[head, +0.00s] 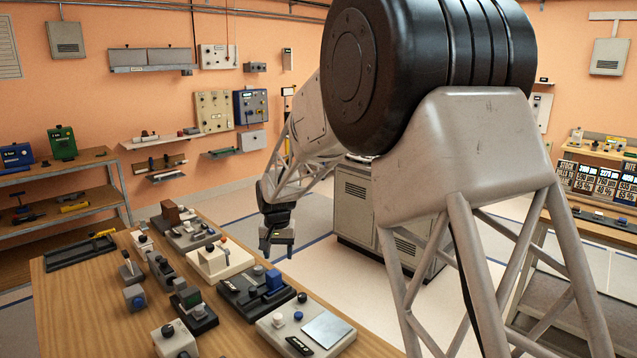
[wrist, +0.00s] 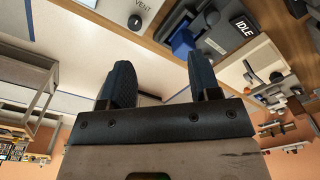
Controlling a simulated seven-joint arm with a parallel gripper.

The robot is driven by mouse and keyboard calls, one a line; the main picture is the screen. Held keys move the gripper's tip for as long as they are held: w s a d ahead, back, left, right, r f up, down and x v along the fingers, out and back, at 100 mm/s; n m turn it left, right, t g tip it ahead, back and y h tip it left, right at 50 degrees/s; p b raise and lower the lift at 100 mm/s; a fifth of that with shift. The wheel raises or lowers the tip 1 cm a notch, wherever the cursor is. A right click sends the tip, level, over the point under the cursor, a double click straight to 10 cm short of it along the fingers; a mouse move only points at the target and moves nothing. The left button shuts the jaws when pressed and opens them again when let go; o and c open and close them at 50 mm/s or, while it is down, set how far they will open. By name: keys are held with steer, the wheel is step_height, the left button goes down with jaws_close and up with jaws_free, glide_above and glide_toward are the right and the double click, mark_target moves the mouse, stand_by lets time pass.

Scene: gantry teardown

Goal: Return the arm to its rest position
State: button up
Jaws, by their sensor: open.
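My gripper (head: 276,245) hangs near the right edge of the wooden table (head: 78,288) in the head view, above and beyond several control boxes. In the wrist view my gripper (wrist: 160,84) shows two dark ridged fingers spread apart with nothing between them. Behind the fingers lie pale floor and the table's edge. My arm's large black joint and grey lattice link fill the right middle of the head view and hide part of the room.
The table holds several devices: a box with a blue block (head: 257,287), a cream box (head: 220,260), a box with a silver plate (head: 327,328) and a black tray (head: 80,251). A grey cabinet (head: 357,205) stands behind my arm. Shelves (head: 62,200) stand left; open floor lies beyond the table.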

steer(key=s+d+r+t, duration=0.1)
steer(key=s+d+r, duration=0.6)
steer(key=s+d, duration=0.35)
steer(key=s+d+r, duration=0.6)
steer(key=s+d, duration=0.3)
steer(key=s, duration=0.2)
steer(key=s+d, duration=0.3)
steer(key=s, duration=0.6)
steer(key=s+d+f, duration=0.1)
steer(key=s+d, duration=0.3)
steer(key=s, duration=0.5)
steer(key=s+d+f+t, duration=0.1)
steer(key=s+d, duration=0.2)
steer(key=s, duration=0.6)
steer(key=shift+d, duration=0.35)
steer(key=shift+o, duration=0.3)
steer(key=shift+w+r, duration=0.1)
